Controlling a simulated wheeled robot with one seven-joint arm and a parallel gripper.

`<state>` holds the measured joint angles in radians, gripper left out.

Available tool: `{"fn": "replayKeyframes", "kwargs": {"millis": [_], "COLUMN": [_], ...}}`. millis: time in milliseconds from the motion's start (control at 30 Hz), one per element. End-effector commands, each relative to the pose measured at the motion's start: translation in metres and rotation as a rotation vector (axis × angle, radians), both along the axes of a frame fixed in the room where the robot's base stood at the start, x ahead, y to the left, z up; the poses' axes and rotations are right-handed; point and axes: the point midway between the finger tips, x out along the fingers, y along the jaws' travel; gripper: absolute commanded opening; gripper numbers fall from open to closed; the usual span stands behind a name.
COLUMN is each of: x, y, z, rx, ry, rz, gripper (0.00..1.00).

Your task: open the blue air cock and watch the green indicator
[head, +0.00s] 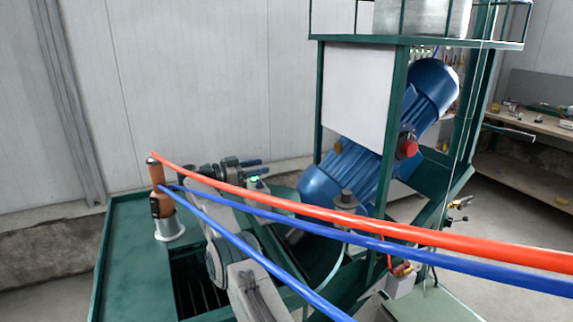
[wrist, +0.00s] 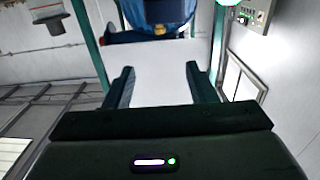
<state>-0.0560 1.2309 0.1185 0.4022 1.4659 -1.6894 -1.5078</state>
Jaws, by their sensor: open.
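My gripper (head: 264,170) is left of the blue motor in the head view, its fingers pointing right. In the wrist view my gripper (wrist: 160,68) is open, with nothing between its fingers; a pale panel lies beyond. I cannot make out a blue air cock for certain in either view. A control panel (wrist: 250,14) at the top right of the wrist view carries a small lit green indicator (wrist: 241,20). The green light by my gripper in the head view appears to be on the gripper itself.
A large blue motor (head: 345,180) sits in a green frame (head: 398,100) with a red button (head: 407,147). A workbench (head: 535,125) stands right.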

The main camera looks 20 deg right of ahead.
Motion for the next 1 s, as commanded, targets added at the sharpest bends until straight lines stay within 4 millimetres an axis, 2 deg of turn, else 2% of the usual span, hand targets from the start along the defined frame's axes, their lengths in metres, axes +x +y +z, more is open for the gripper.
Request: {"fn": "replayKeyframes", "kwargs": {"millis": [33,167,833,1000], "x": [-0.002,-0.006,-0.056,-0.064], "y": [-0.001,-0.004,-0.063,-0.072], "z": [-0.005,-0.002,0.049,0.057], "rx": [0.0,-0.001,-0.001,-0.001], "ry": [-0.002,-0.002,-0.002,-0.001], "rz": [0.0,0.001,-0.001,0.001], "gripper": [0.51,0.51,0.51,0.51]}}
